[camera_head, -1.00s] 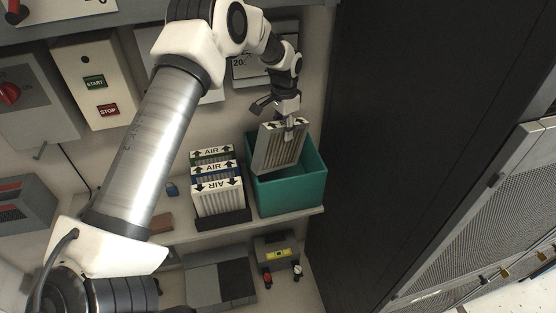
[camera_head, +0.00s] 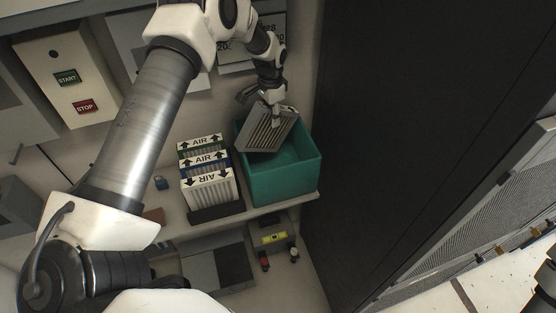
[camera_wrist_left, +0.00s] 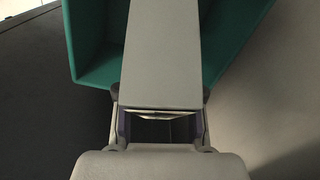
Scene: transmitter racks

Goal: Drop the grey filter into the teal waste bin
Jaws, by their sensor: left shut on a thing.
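The grey filter (camera_head: 266,133) is a flat pleated panel, held tilted over the back left part of the teal waste bin (camera_head: 285,183). My left gripper (camera_head: 275,121) is shut on its upper edge. In the left wrist view the filter (camera_wrist_left: 162,55) shows edge-on as a pale grey strip between the fingers (camera_wrist_left: 161,118), with the bin (camera_wrist_left: 90,50) behind it. The filter's lower part is at or just above the bin's opening; I cannot tell whether it touches the rim. My right gripper is not in view.
A dark rack holds several AIR-labelled filters (camera_head: 208,178), close to the left of the bin on the same shelf (camera_head: 245,215). A dark cabinet wall (camera_head: 375,130) stands close on the right.

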